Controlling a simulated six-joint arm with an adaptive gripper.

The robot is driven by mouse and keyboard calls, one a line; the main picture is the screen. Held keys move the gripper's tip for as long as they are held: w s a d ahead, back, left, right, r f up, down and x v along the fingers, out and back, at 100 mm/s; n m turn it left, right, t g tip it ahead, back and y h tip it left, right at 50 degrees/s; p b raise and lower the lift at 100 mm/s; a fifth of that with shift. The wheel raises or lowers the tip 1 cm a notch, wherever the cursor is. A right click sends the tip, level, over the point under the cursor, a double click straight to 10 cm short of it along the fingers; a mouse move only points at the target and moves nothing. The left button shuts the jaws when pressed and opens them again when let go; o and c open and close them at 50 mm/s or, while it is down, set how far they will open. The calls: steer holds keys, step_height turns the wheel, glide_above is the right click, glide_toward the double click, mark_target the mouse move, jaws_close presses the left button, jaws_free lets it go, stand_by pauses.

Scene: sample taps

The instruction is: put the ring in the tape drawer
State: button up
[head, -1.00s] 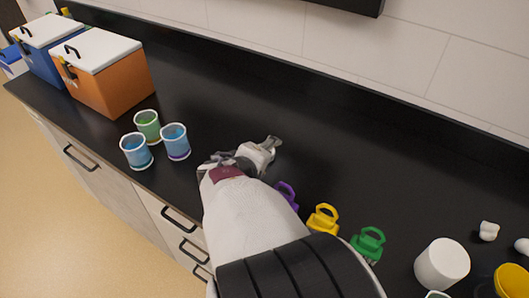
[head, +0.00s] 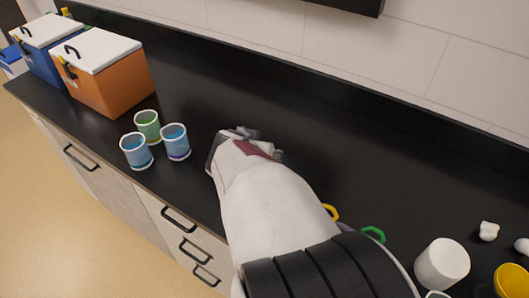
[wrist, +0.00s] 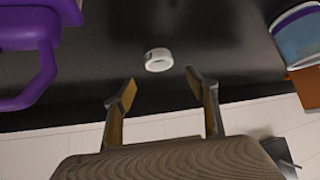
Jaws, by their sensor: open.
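A small white ring (wrist: 158,60) lies on the black counter in the wrist view, just beyond my fingertips. It does not show in the head view, where my arm may hide it. My gripper (wrist: 161,88) is open and empty, with its two fingers apart and the ring roughly centred ahead of the gap. In the head view my gripper (head: 247,138) is over the counter, right of the cups. A stack of drawers (head: 190,238) with black handles is in the counter front, at left of my arm. They look shut, and I cannot tell which is the tape drawer.
Three cups of coloured liquid (head: 175,141) stand left of my gripper. Orange (head: 112,78) and blue (head: 45,42) coolers stand farther left. Yellow (head: 331,212) and green (head: 373,234) handled items are partly behind my arm; a purple one (wrist: 25,36) shows in the wrist view. The back counter is clear.

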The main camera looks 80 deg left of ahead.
steer(key=shift+a+f, duration=0.1)
steer(key=shift+x, duration=1.15)
steer(key=shift+x, duration=2.6)
steer(key=shift+w, duration=0.1)
steer(key=c, duration=1)
step_height(320, 180, up, 28)
